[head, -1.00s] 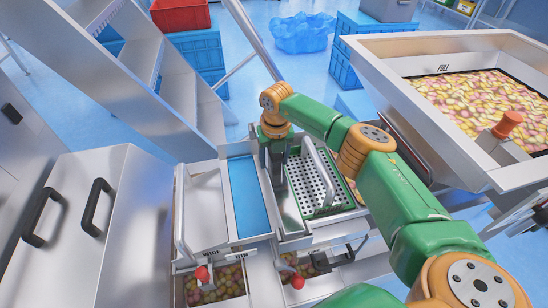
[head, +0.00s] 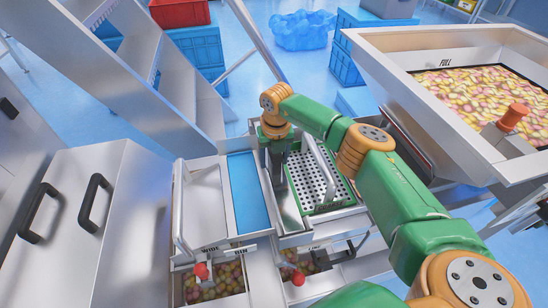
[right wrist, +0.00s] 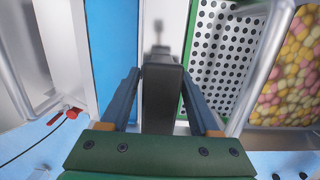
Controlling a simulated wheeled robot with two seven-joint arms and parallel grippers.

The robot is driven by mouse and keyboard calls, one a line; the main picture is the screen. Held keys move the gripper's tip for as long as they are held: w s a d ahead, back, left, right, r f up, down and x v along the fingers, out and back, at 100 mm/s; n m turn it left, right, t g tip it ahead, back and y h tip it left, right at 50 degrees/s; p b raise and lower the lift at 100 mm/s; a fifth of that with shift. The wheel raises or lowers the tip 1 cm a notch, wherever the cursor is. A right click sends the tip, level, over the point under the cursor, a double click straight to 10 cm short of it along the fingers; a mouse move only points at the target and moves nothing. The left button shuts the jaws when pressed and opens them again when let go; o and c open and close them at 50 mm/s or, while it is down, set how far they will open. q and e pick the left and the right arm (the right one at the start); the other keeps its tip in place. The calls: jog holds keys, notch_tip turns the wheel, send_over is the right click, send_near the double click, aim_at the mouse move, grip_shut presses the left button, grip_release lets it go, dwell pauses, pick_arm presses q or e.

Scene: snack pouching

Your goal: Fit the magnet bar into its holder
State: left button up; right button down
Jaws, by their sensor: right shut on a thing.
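The magnet bar (right wrist: 162,100) is a dark grey upright block between the two fingers of my right gripper (right wrist: 163,80). In the head view my right gripper (head: 276,160) points down over a narrow metal channel (head: 289,212) between a blue strip and a perforated tray. I take this channel as the holder. In the right wrist view the channel (right wrist: 172,28) shows beyond the bar, with a dark shadow on it. The bar's lower end is hidden, so I cannot tell whether it touches the channel. My left gripper is out of view.
The blue strip (head: 247,190) lies left of the channel. The perforated tray (head: 308,183) with a raised handle (head: 326,160) stands close on the right. Red-knobbed levers (head: 201,270) and candy bins (head: 218,283) are in front. A large candy hopper (head: 400,62) stands at the right.

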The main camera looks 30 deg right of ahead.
jog(key=shift+c, duration=1.8)
grip_release()
jog(key=o, duration=0.3)
jog(key=shift+s+r, duration=0.1)
jog(key=shift+r, duration=0.05)
jog(key=r, duration=0.4)
jog(key=s+r, duration=0.1)
jog(key=r, duration=0.2)
jog(key=shift+a, duration=0.15)
jog(key=shift+w, duration=0.1)
